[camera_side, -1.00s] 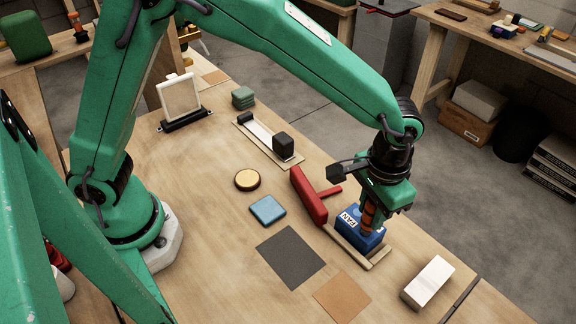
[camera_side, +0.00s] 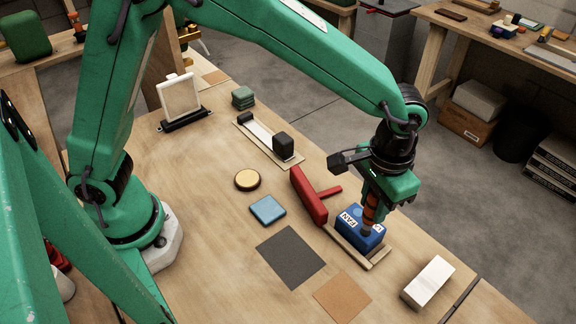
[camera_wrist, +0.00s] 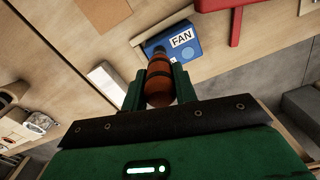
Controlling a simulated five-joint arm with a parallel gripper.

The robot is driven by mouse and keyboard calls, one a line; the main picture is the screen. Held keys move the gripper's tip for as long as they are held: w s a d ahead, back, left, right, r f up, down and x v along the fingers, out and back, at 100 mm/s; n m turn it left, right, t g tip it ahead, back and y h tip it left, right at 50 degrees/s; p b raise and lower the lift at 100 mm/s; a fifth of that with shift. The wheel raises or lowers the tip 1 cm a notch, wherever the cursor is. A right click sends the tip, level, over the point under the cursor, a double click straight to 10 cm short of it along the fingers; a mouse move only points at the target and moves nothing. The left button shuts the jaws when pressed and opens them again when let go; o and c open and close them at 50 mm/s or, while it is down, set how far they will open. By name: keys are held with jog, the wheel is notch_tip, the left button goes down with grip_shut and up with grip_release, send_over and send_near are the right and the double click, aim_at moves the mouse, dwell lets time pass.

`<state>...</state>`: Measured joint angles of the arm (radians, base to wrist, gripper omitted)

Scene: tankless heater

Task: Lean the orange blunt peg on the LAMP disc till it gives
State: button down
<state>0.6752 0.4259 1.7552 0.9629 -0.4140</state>
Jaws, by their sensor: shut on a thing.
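My gripper (camera_side: 372,196) is shut on the orange peg (camera_side: 369,210), which points down with a grey tip at the blue box (camera_side: 352,233). In the wrist view the peg (camera_wrist: 159,82) sits between the fingers, and its tip overlaps the end of the blue box (camera_wrist: 190,52) beside the FAN label (camera_wrist: 181,38). A lighter blue disc (camera_wrist: 188,54) shows near that label. No LAMP label is readable; the peg hides part of the box top. I cannot tell whether the tip touches the box.
A red T-shaped block (camera_side: 310,195) stands close left of the box. Wooden strips (camera_side: 350,248) edge the box's front. A white block (camera_side: 428,281) lies to the right. Dark (camera_side: 290,256) and brown (camera_side: 342,297) flat squares lie in front.

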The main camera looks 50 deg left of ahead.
jog(key=shift+r, duration=2.45)
